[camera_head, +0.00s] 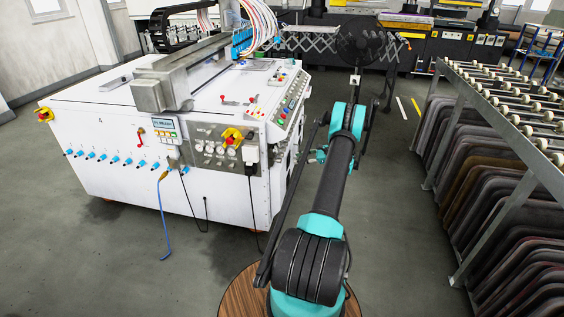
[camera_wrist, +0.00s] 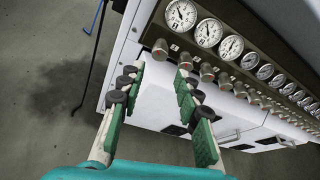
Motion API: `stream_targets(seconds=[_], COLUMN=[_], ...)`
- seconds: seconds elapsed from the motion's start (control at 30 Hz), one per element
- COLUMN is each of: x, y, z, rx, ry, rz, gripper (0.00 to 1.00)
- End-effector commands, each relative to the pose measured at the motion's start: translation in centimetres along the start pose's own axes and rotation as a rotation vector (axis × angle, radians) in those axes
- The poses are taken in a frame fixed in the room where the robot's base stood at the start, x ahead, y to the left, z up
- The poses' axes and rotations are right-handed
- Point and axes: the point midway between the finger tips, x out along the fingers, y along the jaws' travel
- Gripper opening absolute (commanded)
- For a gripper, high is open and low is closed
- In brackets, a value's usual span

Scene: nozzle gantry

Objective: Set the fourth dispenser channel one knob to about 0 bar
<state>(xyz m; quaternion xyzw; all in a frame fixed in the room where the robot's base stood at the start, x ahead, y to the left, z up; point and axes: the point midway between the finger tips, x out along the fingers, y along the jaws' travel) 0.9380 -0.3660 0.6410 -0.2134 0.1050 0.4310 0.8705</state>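A row of round white pressure gauges (camera_wrist: 209,33) runs along a dark panel in the wrist view, from the top middle to the lower right. A row of small grey knobs sits under them: the near-end knob (camera_wrist: 160,49), a second knob (camera_wrist: 185,61), a third knob (camera_wrist: 207,72), and several more beyond. My gripper (camera_wrist: 159,72) is open and empty, its green fingers apart just below the two near-end knobs, with no clear contact. I cannot read the panel labels or tell which knob is the fourth dispenser's channel one. Needle readings are too small to tell.
The white machine (camera_head: 100,130) stands left of my arm, with another panel of gauges (camera_head: 210,150) on its front and a hanging blue hose (camera_head: 163,220). A roller rack (camera_head: 480,100) stands on the right. A black fan (camera_head: 360,40) stands behind. Grey floor lies between.

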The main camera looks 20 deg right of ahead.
Motion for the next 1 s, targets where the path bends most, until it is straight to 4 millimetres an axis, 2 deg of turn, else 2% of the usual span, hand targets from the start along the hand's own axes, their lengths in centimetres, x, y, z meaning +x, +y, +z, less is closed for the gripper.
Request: stream_targets(seconds=[0.03, 0.3, 0.5, 0.7, 0.97, 1.0], x=[1.2, 6.4, 9.2, 10.4, 10.5, 10.5], y=[0.0, 0.0, 0.0, 0.0, 0.0, 0.0], z=[0.0, 0.1, 0.0, 0.1, 0.0, 0.0], rx=[-0.001, -0.001, -0.001, -0.001, -0.001, -0.001], ry=[0.000, 0.000, 0.000, 0.000, 0.000, 0.000], rz=[0.002, 0.001, 0.000, 0.001, 0.000, 0.000], gripper=[0.34, 0.34, 0.34, 0.34, 0.34, 0.31])
